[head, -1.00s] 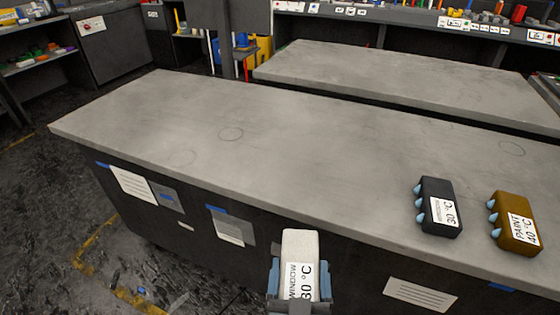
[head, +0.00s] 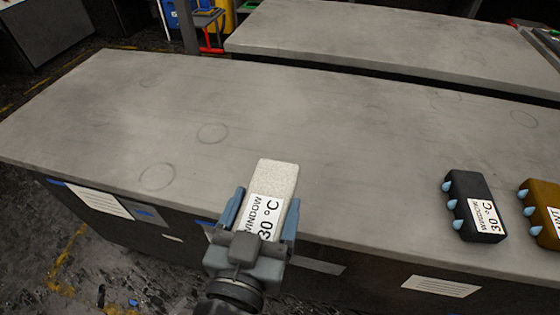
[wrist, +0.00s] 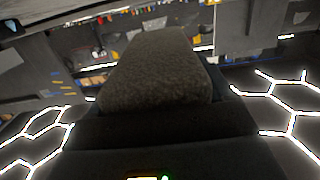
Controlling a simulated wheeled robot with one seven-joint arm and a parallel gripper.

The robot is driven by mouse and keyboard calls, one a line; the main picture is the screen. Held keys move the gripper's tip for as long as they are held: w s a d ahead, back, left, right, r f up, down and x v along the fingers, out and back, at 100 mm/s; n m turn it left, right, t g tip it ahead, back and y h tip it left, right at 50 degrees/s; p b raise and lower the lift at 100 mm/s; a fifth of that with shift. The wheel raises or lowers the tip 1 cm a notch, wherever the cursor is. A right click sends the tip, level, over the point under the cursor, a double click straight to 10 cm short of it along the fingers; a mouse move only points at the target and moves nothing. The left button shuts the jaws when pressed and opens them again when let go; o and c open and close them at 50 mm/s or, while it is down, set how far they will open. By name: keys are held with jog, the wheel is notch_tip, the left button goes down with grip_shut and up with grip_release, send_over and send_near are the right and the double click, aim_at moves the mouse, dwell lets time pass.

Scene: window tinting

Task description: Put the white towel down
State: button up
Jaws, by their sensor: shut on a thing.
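The white towel (head: 273,180) is a block-like folded bundle with a label reading "WINDOW 30 °C". My gripper (head: 260,215) is shut on it, with a blue-grey finger on either side. In the head view the towel's far end overlaps the front edge of the grey worktop (head: 330,150). I cannot tell its exact height above the top. In the wrist view the towel (wrist: 155,75) fills the middle and looks dark, with its textured end showing; the gripper fingers are not clear there.
A black towel (head: 473,205) and a brown towel (head: 543,210), both labelled, lie at the worktop's right. The brown one is cut by the picture edge. The middle and left of the worktop are clear, with faint ring marks. A second grey worktop (head: 390,45) stands behind.

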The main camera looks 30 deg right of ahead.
jog(key=w+d+f, duration=0.2)
jog(key=w+d, duration=0.1)
jog(key=w+d+f, duration=0.2)
jog(key=w+d, duration=0.1)
jog(key=w+d+f, duration=0.2)
jog(key=w+d, duration=0.1)
jog(key=shift+w+d+f+p, duration=0.15)
jog(key=shift+d+f+p, duration=0.1)
jog(key=shift+f+p, duration=0.1)
jog(key=shift+w+d+f, duration=0.25)
jog(key=shift+f, duration=0.15)
jog(key=shift+f, duration=0.2)
jog(key=o, duration=1)
jog(key=shift+o, duration=0.2)
jog(key=shift+f+b, duration=0.2)
jog(key=shift+b, duration=0.25)
